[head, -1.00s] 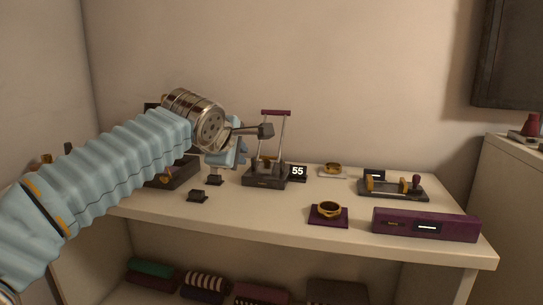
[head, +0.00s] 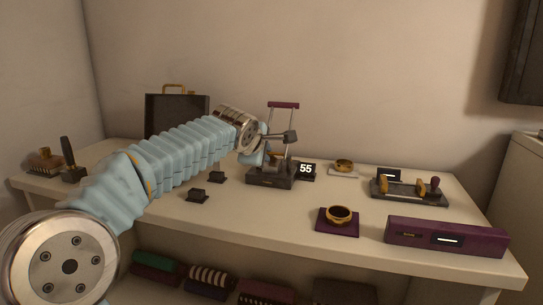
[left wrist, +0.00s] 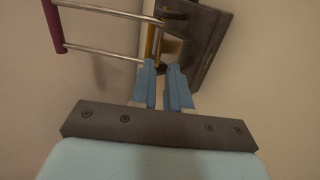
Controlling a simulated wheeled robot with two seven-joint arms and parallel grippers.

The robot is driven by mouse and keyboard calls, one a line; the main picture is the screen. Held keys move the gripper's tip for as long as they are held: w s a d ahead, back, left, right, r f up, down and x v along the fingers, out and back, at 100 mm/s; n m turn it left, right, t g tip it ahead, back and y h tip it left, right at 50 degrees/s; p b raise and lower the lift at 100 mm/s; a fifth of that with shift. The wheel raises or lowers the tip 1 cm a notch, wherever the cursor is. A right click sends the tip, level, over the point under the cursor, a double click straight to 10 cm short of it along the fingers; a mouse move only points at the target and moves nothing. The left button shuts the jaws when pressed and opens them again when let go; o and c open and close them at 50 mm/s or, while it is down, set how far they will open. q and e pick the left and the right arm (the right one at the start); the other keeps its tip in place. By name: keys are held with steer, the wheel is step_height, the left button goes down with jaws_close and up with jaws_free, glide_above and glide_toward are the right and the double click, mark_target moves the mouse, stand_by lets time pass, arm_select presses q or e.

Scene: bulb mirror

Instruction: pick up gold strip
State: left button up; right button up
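A small press (head: 270,177) with a dark base and a maroon crossbar on two metal posts stands at the middle of the shelf top. A gold piece (left wrist: 173,46), seemingly the gold strip, shows in the dark base in the left wrist view; its outline is partly unclear. My left gripper (head: 266,159) is at the press, its fingers partly hidden in the head view. My right gripper is not in view.
A sign reading 55 (head: 306,170) stands right of the press. Gold rings lie on a purple mat (head: 337,228) and a pale mat (head: 343,173). A purple box (head: 447,238) is at front right. The press's metal posts (left wrist: 105,10) rise close beside my fingers.

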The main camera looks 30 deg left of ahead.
mark_target(271, 157)
arm_select(q)
steer(key=p+x, duration=0.1)
steer(key=x, duration=0.3)
steer(key=shift+w, duration=0.15)
steer(key=shift+d, duration=0.1)
jaws_close()
steer(key=shift+r, duration=0.15)
